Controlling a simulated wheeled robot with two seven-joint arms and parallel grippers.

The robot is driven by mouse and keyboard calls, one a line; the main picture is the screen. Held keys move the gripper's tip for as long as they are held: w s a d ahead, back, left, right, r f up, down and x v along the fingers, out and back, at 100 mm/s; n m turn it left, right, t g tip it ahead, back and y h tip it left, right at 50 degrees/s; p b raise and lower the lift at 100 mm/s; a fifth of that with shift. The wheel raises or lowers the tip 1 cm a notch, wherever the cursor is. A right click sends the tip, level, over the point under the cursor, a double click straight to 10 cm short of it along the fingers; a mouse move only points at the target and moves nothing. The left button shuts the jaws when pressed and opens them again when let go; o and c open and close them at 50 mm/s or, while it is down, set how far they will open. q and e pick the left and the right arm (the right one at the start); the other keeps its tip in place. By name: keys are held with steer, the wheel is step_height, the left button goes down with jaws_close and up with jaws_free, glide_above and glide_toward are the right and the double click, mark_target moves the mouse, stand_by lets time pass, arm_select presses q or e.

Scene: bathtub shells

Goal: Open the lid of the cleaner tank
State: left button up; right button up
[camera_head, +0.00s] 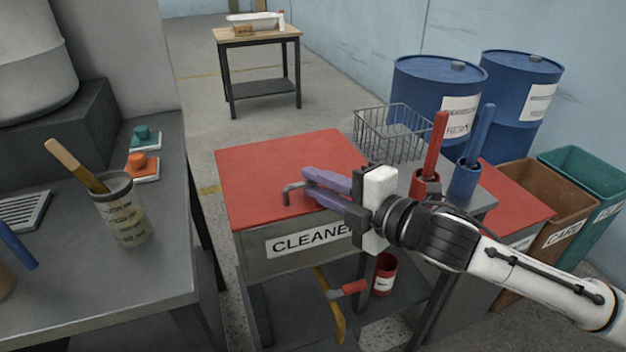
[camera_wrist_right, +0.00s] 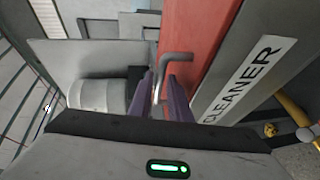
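The cleaner tank (camera_head: 255,255) is a grey box with a CLEANER label and a flat red lid (camera_head: 270,155), which lies closed on top. A grey bent bar handle (camera_head: 289,190) stands up near the lid's front edge. My right gripper (camera_head: 307,180) reaches in from the right, low over the lid, its two purple fingers apart. In the right wrist view, the handle (camera_wrist_right: 176,57) reaches between the open fingers (camera_wrist_right: 164,82), with a gap visible; firm contact cannot be seen. The lid also shows there as a red strip (camera_wrist_right: 197,30). My left gripper is in neither view.
A wire basket (camera_head: 395,135) and holders with a red tool (camera_head: 437,145) and a blue tool (camera_head: 478,135) stand right of the tank. Blue drums (camera_head: 425,85) are behind. A grey bench (camera_head: 70,280) with a brush cup (camera_head: 122,210) is at left.

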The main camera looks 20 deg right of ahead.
steer(key=shift+w+a+f, duration=0.1)
steer(key=shift+w+a, duration=0.15)
steer(key=shift+w, duration=0.2)
jaws_close()
